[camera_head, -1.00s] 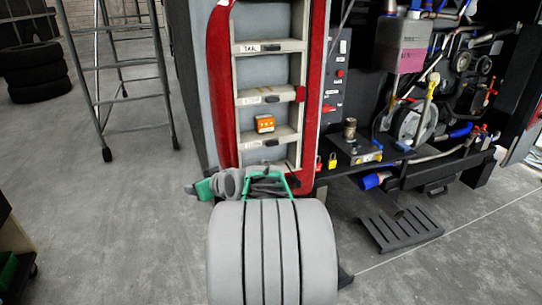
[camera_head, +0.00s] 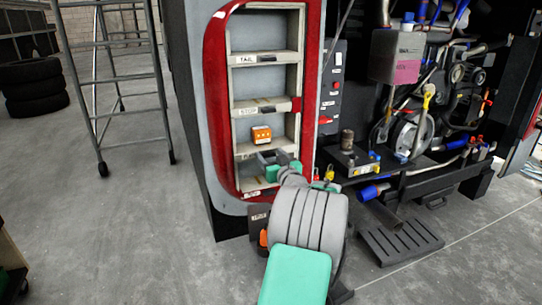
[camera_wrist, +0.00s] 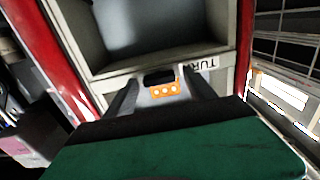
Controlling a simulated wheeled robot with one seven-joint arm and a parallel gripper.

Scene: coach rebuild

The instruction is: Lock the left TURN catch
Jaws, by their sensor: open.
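The TURN ledge (camera_head: 244,150) is a pale crossbar of the red-framed lamp column, below the TAIL and STOP ledges. In the wrist view the TURN label (camera_wrist: 195,65) reads upside down, with the dark catch (camera_wrist: 158,77) beside it. My gripper (camera_head: 269,157) is at this ledge and hides the catch in the head view. In the wrist view, my gripper (camera_wrist: 162,88) has its fingers apart, one on each side of the catch. I cannot tell whether they touch it. An orange block (camera_head: 261,134) with pale dots stands just above the ledge; it also shows between the fingers (camera_wrist: 163,90).
The STOP catch (camera_head: 266,108) and TAIL catch (camera_head: 266,58) sit on ledges above. A red frame (camera_head: 213,75) borders the column. The engine bay (camera_head: 420,110) with pipes and a dark shelf opens at right. A ladder (camera_head: 110,90) and tyres (camera_head: 36,88) stand left.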

